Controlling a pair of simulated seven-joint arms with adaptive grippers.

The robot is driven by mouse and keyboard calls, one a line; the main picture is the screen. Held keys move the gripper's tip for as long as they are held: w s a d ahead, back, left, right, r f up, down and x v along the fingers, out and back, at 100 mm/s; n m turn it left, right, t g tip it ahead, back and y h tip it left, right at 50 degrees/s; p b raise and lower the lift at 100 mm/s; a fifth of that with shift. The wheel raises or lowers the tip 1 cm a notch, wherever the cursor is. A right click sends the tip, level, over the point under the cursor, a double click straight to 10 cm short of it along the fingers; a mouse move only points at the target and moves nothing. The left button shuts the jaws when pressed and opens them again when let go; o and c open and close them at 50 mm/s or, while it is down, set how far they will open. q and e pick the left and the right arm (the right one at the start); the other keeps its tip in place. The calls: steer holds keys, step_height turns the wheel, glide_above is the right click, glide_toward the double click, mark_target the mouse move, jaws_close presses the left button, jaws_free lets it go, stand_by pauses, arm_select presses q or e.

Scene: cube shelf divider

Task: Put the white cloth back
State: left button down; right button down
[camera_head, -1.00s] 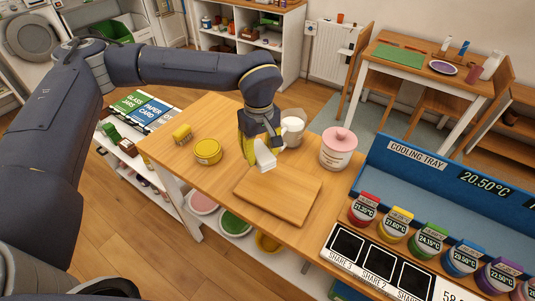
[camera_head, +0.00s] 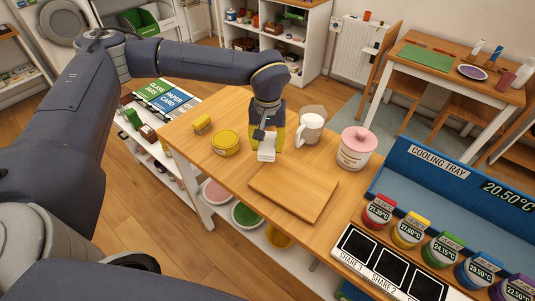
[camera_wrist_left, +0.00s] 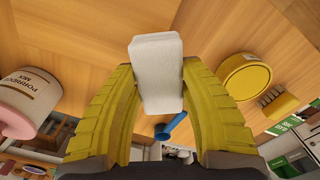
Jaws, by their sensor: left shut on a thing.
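My left gripper (camera_head: 270,140) hangs over the wooden table, with its yellow fingers shut on the white cloth (camera_head: 266,153). The cloth looks like a small folded block, and it shows between the two fingers in the left wrist view (camera_wrist_left: 156,75). It is held just behind the far left edge of the wooden board (camera_head: 294,190). I cannot tell whether the cloth touches the table. My right gripper is not in view.
A white mug (camera_head: 310,129) and a pink-lidded jar (camera_head: 356,149) stand right of my gripper. A yellow tin (camera_head: 226,143) and a yellow brush (camera_head: 202,124) are on its left. The blue cooling tray (camera_head: 420,185) with several coloured jars is at the right.

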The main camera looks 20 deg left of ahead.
arm_select(q)
steer(key=w+a+n, duration=0.4)
steer(key=w, duration=0.4)
steer(key=r+n, duration=0.2)
steer(key=n, duration=1.5)
glide_above(235, 115)
steer(key=shift+w+f, duration=0.15)
steer(key=shift+m, duration=0.3)
steer(key=shift+f, duration=0.1)
steer(key=shift+f, duration=3.9)
steer(key=shift+f, duration=0.5)
steer(key=c, duration=1.2)
jaws_free()
